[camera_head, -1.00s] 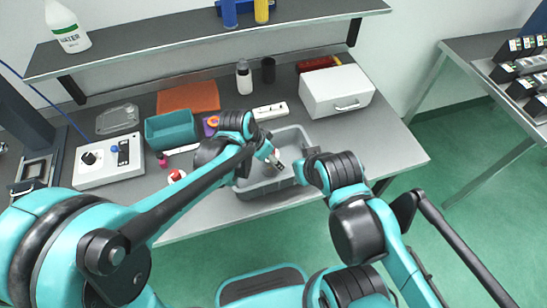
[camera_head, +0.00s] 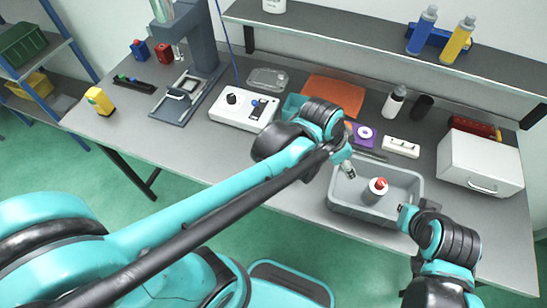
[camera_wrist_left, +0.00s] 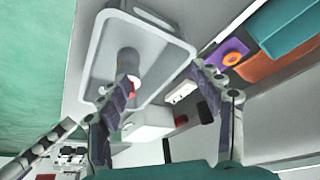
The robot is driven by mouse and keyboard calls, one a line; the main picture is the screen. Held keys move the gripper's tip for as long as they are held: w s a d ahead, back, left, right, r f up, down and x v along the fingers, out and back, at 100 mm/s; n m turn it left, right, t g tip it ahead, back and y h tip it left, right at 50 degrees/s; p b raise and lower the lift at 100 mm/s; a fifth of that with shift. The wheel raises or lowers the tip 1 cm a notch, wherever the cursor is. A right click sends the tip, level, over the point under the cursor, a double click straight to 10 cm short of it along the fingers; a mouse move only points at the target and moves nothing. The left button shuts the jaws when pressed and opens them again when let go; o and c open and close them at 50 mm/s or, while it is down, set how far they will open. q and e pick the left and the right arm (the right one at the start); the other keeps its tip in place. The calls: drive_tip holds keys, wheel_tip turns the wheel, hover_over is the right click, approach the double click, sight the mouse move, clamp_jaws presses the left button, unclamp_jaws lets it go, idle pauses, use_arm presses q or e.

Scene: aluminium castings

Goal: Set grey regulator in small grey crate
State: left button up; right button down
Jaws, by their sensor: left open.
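The grey regulator (camera_head: 376,192), a grey cylinder with a red and white top, stands inside the small grey crate (camera_head: 345,207) in the head view. In the left wrist view the regulator (camera_wrist_left: 128,62) shows against the floor of the crate (camera_wrist_left: 176,46). My left gripper (camera_head: 349,171) is over the crate, left of the regulator and apart from it. Its spread fingers (camera_wrist_left: 165,76) show in the left wrist view, open with nothing between them. My right gripper (camera_head: 405,213) is at the crate's right front corner; its jaws are too small to read.
A white box (camera_head: 480,162) stands right of the crate. A white power strip (camera_head: 401,147), a purple piece (camera_head: 357,142), a white bottle (camera_head: 394,102) and a dark cup (camera_head: 421,107) lie behind it. A shelf (camera_head: 370,48) overhangs the back. The table's front edge is close.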

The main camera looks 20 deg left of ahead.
use_arm(q)
drive_tip(key=s+a+n+t+y, duration=0.1)
drive_tip(key=s+a+n, duration=0.3)
drive_tip(key=a, duration=0.4)
drive_tip(key=s+a+n+t+y, duration=0.2)
drive_tip(key=s+a+n, duration=0.2)
drive_tip(key=a, duration=0.5)
drive_tip(key=shift+a+r+n, duration=0.3)
drive_tip(key=shift+r, duration=0.1)
wheel_tip(320, 180, down, 4)
drive_tip(key=b, duration=0.3)
drive_tip(key=shift+b, duration=0.4)
